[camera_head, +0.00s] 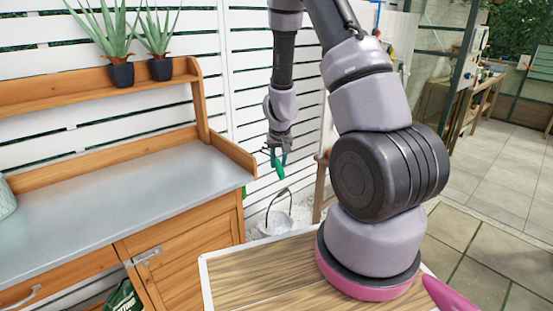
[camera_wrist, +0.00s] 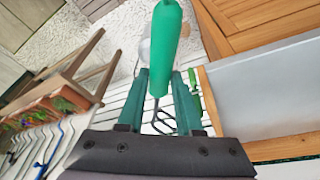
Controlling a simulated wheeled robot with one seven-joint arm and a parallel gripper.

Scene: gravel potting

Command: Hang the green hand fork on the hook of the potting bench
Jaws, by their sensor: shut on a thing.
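My gripper (camera_wrist: 167,82) is shut on the green hand fork (camera_wrist: 168,38). Its green handle points out past the fingertips, and its dark metal tines show between the fingers, near the palm. In the head view my gripper (camera_head: 278,158) holds the fork in the air, just right of the potting bench (camera_head: 185,225) and apart from its right end. The bench's right side shows at the right of the wrist view (camera_wrist: 260,95). A small green thing (camera_wrist: 194,88) shows against that side, and I cannot tell what it is. I cannot make out the hook.
A light bucket with a raised handle (camera_head: 275,222) stands on the pale ground below my gripper. Two potted plants (camera_head: 121,74) stand on the bench's upper shelf. A white slatted fence (camera_head: 250,60) runs behind. In the wrist view a wooden stand with planters (camera_wrist: 50,100) is at left.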

